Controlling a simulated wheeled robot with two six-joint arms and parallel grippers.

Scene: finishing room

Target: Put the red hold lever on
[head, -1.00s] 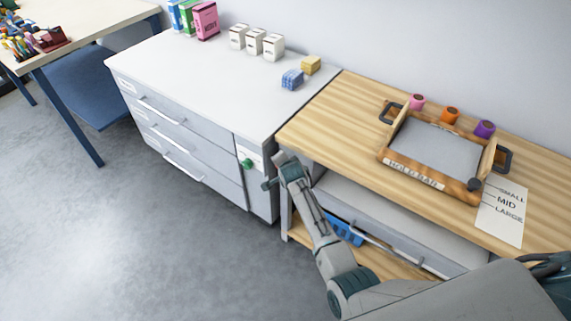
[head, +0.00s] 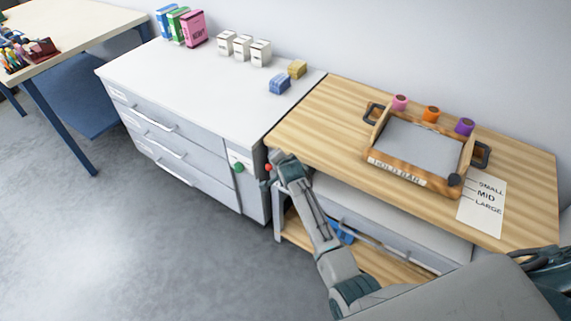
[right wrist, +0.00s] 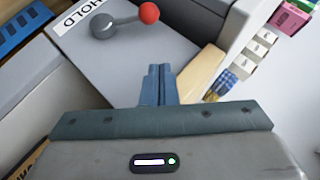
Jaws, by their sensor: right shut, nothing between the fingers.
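The red hold lever shows in the right wrist view as a grey arm on a round hub (right wrist: 103,27) with a red ball (right wrist: 148,13) at its right end. It sits on a grey panel beside a HOLD label (right wrist: 80,14). In the head view only its red ball (head: 268,167) shows, at the bench's left end; my gripper hides the rest. My right gripper (right wrist: 160,72) is shut and empty, its fingertips apart from the lever and below it in the wrist picture. In the head view it (head: 277,157) is near the bench's left front corner. My left gripper is not in view.
A green knob (head: 238,168) is on the white cabinet (head: 170,85) left of the bench (head: 310,105). A wooden HOLD BAR tray (head: 375,153) and a SMALL/MID/LARGE card (head: 482,208) lie on the bench. Grey floor (head: 150,250) in front is open.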

